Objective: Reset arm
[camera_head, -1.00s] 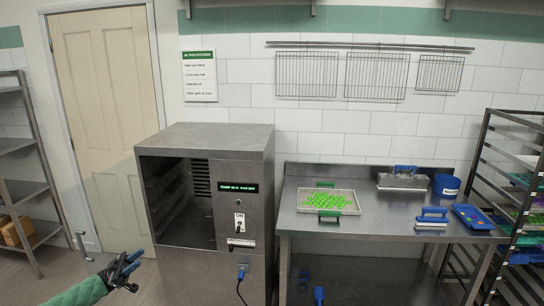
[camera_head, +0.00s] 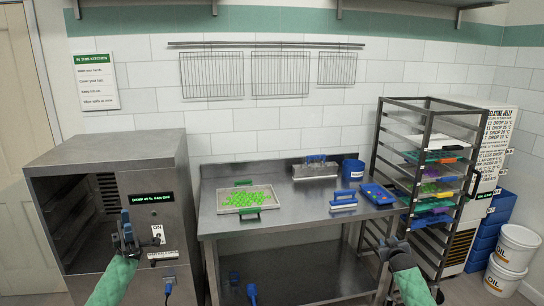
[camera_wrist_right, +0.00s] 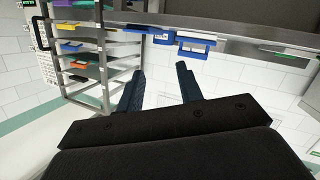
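My left gripper (camera_head: 126,226) is raised in front of the steel oven-like cabinet, near its switch panel. It is seen nearly edge-on, so its finger gap is unclear, and I see nothing held in it. My right gripper (camera_head: 397,250) is low in the head view, in front of the rack and right of the table. In the right wrist view its two dark blue fingers (camera_wrist_right: 160,90) stand apart with nothing between them, so it is open.
The steel cabinet (camera_head: 105,155) stands left with its chamber open. The steel table (camera_head: 290,222) holds a tray of green gummies (camera_head: 222,206), blue-handled tools, a blue tray (camera_head: 378,194) and a blue tub (camera_head: 353,169). A tray rack (camera_head: 425,115) and white buckets (camera_head: 512,250) stand right.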

